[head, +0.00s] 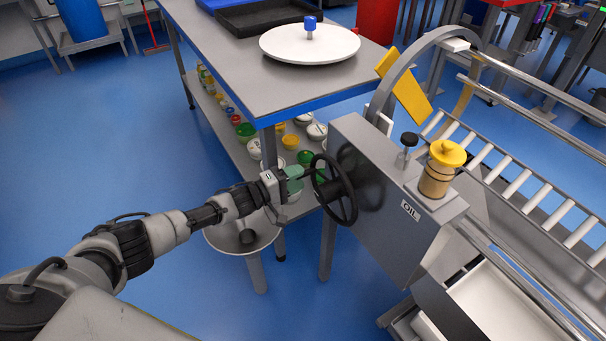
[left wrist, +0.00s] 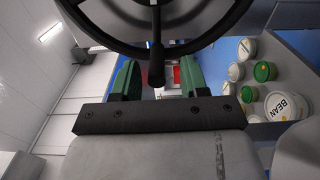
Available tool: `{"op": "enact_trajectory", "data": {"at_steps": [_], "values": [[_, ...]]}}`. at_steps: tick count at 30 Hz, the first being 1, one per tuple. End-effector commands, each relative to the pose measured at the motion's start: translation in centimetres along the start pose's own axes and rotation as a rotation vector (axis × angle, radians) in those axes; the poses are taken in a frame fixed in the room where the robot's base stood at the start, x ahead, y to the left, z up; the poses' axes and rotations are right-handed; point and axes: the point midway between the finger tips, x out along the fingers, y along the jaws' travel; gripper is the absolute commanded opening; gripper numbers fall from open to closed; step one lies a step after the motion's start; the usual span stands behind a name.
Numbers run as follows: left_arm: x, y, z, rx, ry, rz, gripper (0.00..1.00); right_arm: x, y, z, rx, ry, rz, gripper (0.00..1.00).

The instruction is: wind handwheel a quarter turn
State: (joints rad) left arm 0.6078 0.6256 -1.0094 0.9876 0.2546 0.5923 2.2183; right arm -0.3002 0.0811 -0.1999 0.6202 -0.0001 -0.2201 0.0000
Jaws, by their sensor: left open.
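The black handwheel (head: 336,188) is mounted on the left end of a grey machine housing (head: 385,190). Its dark handle (head: 304,175) sticks out from the rim toward my left gripper (head: 292,181). In the left wrist view the wheel's rim (left wrist: 208,42) arcs across the top. There the handle (left wrist: 156,68) points down into the gap between the two green fingers of my left gripper (left wrist: 157,80). The fingers stand open with clear space on both sides of the handle. I cannot tell how deep it lies between them. My right gripper is in neither view.
An oil pot with a yellow cap (head: 437,172) and a small black knob (head: 408,141) top the housing. A metal bowl (head: 243,238) is under my left gripper. A table (head: 235,65) with a white round disc (head: 310,44) stands behind. Tubs (left wrist: 240,50) show at right.

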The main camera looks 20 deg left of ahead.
Motion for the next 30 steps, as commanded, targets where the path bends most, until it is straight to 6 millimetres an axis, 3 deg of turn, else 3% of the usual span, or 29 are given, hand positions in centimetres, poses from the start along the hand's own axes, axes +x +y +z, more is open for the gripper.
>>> {"op": "enact_trajectory", "data": {"at_steps": [6, 12, 30], "values": [[-4.8, 0.0, 0.0, -0.001, 0.001, -0.003, 0.44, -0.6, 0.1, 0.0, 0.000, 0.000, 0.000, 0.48], [-7.5, -0.1, 0.0, 0.000, 0.001, -0.003, 0.44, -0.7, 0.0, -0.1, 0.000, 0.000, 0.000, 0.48], [-8.2, -0.1, 0.0, -0.001, 0.000, -0.001, 0.44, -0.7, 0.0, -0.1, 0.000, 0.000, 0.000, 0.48]]}}
